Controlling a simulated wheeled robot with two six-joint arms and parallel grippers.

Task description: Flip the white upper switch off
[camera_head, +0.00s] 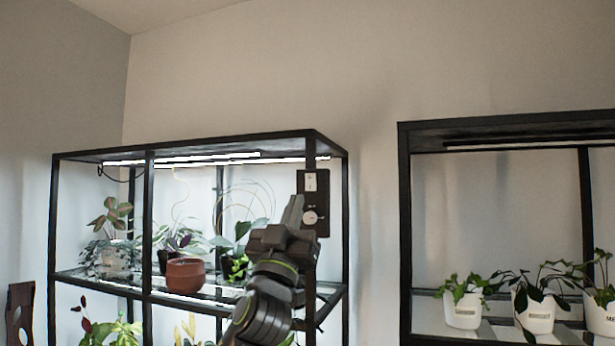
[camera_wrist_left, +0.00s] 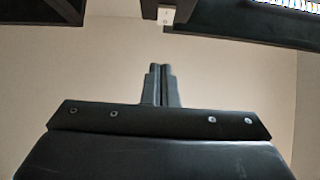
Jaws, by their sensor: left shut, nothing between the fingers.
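A black control panel (camera_head: 323,205) is mounted on the right front post of the left shelf. The white upper switch (camera_head: 310,182) sits near its top, and a round pale dial (camera_head: 310,217) sits below. My left gripper (camera_head: 294,208) is shut and empty, its fingers pointing up beside the panel's left edge in the head view. In the left wrist view the shut fingers (camera_wrist_left: 160,85) point toward the white switch (camera_wrist_left: 166,15), with a gap between them. The switch's exact position is too small to tell. My right gripper is not in view.
The left shelf's light strips (camera_head: 210,161) are lit; the right shelf's strip (camera_head: 530,141) looks dark. A terracotta pot (camera_head: 186,276) and several plants stand on the left shelf near my arm. White pots (camera_head: 463,311) stand on the right shelf. Bare wall lies between the shelves.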

